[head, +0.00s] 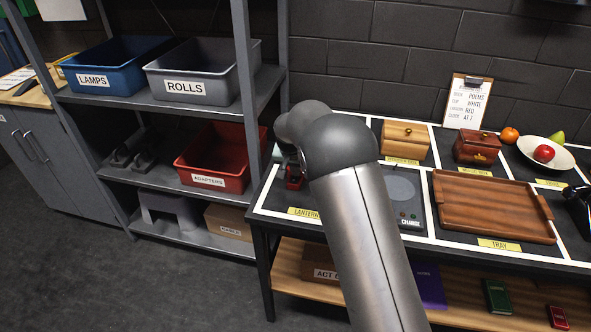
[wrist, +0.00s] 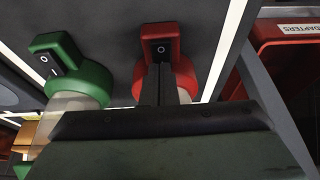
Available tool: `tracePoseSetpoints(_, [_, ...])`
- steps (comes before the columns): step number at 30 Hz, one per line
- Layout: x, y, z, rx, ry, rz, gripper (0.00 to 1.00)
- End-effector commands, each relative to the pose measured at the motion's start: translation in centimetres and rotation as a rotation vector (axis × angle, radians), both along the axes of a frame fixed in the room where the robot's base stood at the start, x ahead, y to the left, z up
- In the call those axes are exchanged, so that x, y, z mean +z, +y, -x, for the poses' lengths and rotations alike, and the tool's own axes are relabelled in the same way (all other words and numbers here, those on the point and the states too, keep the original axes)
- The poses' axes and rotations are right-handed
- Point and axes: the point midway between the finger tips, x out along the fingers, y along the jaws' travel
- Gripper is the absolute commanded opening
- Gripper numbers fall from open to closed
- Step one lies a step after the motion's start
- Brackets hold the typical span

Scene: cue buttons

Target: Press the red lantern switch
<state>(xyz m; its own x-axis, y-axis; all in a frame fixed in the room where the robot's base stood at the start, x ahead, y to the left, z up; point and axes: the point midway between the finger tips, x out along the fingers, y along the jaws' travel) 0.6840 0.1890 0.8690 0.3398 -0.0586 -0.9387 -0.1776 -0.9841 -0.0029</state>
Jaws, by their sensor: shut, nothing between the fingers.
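In the wrist view, the red lantern (wrist: 182,72) has a black rocker switch (wrist: 162,48) on its raised red block. My gripper (wrist: 159,68) is shut and empty, its fingertips just below that switch in the picture. I cannot tell whether they touch it. The fingers and gripper body hide part of the red lantern. A green lantern (wrist: 85,82) with a similar black switch (wrist: 49,65) stands to its left. In the head view, a small part of the red lantern (head: 293,183) shows beside my arm, which covers much of that area.
The table holds a wooden tray (head: 490,207), a wooden box (head: 404,140), a reddish box (head: 476,148) and a fruit bowl (head: 545,165). A clipboard (head: 467,104) leans at the back. The shelf with the red bin (head: 215,163) is close on the left.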

Motion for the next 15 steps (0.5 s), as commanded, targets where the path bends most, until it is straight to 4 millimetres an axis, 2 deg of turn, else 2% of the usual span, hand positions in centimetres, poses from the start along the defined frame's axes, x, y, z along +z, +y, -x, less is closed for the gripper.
tracePoseSetpoints(1, [-0.92,-0.42,0.28,-0.006,0.016,0.007,0.0])
tracePoseSetpoints(8, [-0.93,-0.4,0.31,-0.006,0.016,0.007,0.0])
tracePoseSetpoints(15, [-1.0,-0.09,1.16,-0.002,0.016,0.007,0.0])
